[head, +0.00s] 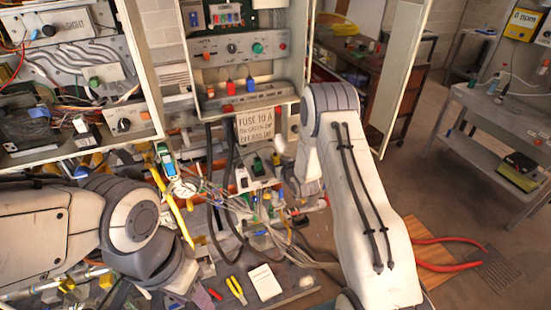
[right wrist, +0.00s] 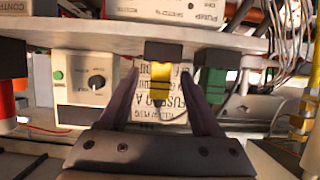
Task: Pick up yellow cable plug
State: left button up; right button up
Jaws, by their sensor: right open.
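The yellow cable plug (right wrist: 161,82) hangs below the edge of a light shelf in the right wrist view, with dark bands around it. My right gripper (right wrist: 160,72) is open, with one dark finger on each side of the plug. Gaps show between the plug and both fingers, so it is not gripped. In the head view the right arm reaches to the middle, but I cannot clearly make out its fingertips or the yellow plug. My left arm is bent at the lower left of the head view, and its fingers do not show.
A green plug (right wrist: 212,80) hangs just right of the right finger. A paper label (head: 256,125) and a control box with a black knob (right wrist: 83,80) are behind. Tangled cables (head: 240,205) and yellow pliers (head: 236,290) lie below. An open cabinet door (head: 397,85) stands right.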

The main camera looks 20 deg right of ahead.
jog(key=shift+w+f, duration=0.1)
jog(key=shift+w, duration=0.05)
grip_shut()
